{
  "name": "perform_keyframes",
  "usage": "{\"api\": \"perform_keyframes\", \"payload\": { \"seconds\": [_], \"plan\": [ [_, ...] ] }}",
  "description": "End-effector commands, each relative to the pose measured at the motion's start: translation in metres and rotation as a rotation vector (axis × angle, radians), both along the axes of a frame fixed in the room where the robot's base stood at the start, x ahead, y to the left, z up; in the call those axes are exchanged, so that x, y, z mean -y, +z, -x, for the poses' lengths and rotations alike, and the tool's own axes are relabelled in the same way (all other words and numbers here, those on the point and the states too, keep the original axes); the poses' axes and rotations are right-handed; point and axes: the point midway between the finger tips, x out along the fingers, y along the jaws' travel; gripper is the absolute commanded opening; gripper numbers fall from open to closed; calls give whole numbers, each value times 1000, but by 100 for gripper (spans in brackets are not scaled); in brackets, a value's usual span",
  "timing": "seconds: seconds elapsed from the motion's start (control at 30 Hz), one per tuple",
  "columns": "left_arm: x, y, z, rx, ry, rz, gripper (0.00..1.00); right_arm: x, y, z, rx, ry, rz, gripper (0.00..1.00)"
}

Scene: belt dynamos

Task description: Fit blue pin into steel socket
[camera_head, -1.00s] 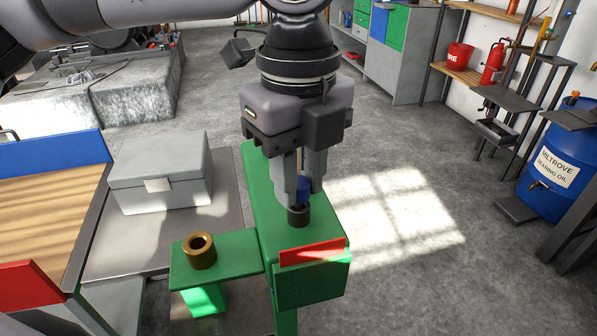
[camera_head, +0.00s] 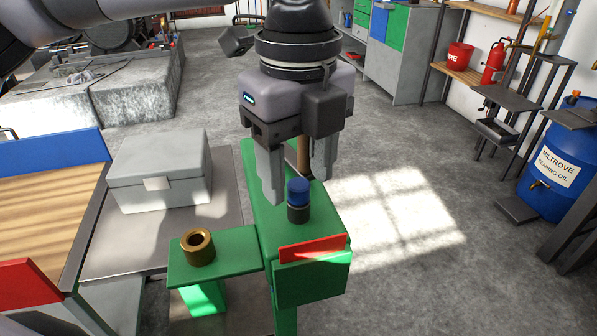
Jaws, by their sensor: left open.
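The blue pin (camera_head: 298,191) stands upright in the dark steel socket (camera_head: 298,214) on top of the green stand (camera_head: 272,226). Its blue upper part shows above the socket rim; how deep its lower part goes is hidden. My left gripper (camera_head: 299,187) is open and empty, its two fingers spread wide. It hangs just above and behind the pin in the picture, with one finger to the left and one to the right, apparently clear of it. My right gripper is not in view.
A brass socket (camera_head: 198,247) sits on the lower green shelf (camera_head: 228,256) at left. A red plate (camera_head: 312,248) is on the stand's front edge. A brown rod (camera_head: 303,153) shows behind the fingers. A grey box (camera_head: 162,182) stands at left.

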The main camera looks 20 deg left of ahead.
Motion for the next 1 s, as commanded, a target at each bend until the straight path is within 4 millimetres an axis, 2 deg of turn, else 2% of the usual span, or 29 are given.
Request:
{"api": "perform_keyframes", "payload": {
  "seconds": [0.03, 0.1, 0.33, 1.0],
  "plan": [
    [1, 12, 0, 4, 0, 4, 56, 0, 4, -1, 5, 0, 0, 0],
    [1, 25, 0, 3, 2, 3, 56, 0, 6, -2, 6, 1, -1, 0],
    [1, 54, 0, 1, 0, 2, 56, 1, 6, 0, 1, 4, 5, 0],
    [0, 58, 0, 0, -1, 1, 56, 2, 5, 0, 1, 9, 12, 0]
  ]
}}
